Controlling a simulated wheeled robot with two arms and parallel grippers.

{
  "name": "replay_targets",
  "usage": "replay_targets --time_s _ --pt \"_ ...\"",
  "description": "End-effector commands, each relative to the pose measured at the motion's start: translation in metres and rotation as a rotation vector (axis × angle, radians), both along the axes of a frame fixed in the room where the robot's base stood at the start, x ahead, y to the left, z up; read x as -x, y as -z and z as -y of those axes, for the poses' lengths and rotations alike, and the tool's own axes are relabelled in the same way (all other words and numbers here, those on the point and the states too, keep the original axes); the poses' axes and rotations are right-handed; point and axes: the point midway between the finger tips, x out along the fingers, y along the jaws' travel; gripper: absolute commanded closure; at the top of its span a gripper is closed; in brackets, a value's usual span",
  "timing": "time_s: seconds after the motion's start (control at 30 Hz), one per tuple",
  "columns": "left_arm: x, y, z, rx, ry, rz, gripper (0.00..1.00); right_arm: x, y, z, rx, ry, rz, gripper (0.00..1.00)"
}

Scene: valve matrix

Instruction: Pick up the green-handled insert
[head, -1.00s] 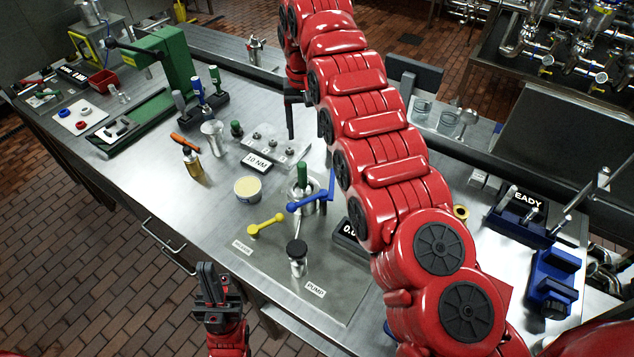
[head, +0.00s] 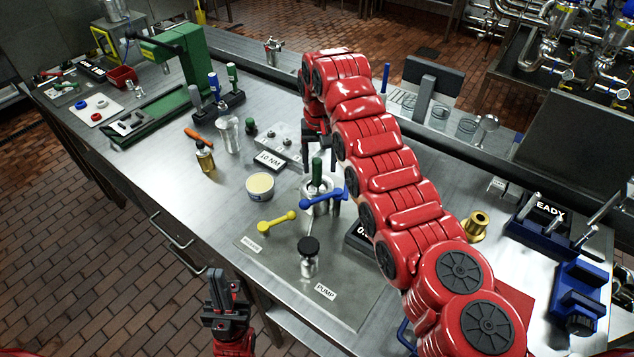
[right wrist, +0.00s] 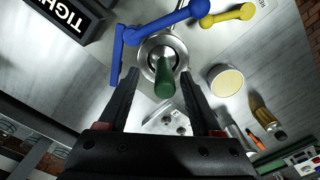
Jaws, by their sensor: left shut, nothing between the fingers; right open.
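The green-handled insert (head: 317,172) stands upright in a round metal holder (head: 313,205) on the bench, its green grip pointing up. In the right wrist view the green handle (right wrist: 164,82) points toward the camera, between the fingers. My right gripper (head: 318,158) is above the holder with fingers pointing down. It is open; in the right wrist view its fingers (right wrist: 160,76) are apart on both sides of the handle, and contact cannot be told. My left gripper (head: 219,283) is shut and empty at the bench's front edge, away from the insert.
A blue lever (head: 325,195) crosses close to the holder. A yellow lever (head: 277,222), a black-capped pump (head: 308,257) and a tub (head: 260,187) stand nearby. A dark display box (head: 360,237) is to the right. A tool rack (head: 218,108) stands at back left.

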Motion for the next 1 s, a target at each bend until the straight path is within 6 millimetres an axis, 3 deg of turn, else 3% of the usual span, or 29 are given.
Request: replay_targets --time_s 0.17,0.53,0.77,0.87,1.0 --pt "0.0 -0.012 0.0 0.0 0.0 0.0 1.0 -0.001 0.008 -0.002 0.002 0.0 -0.005 0.34" --pt "0.0 -0.033 0.0 0.0 0.0 0.0 1.0 -0.005 0.051 -0.006 0.002 0.001 -0.004 0.34" --pt "0.0 -0.032 0.0 0.0 0.0 0.0 1.0 -0.005 0.055 -0.006 0.002 0.0 -0.001 0.34" --pt "0.0 -0.032 0.0 0.0 0.0 0.0 1.0 -0.005 0.055 -0.006 0.001 0.0 0.0 0.47" --pt "0.0 -0.032 0.0 0.0 0.0 0.0 1.0 -0.006 0.055 -0.006 0.001 0.0 0.0 0.72"
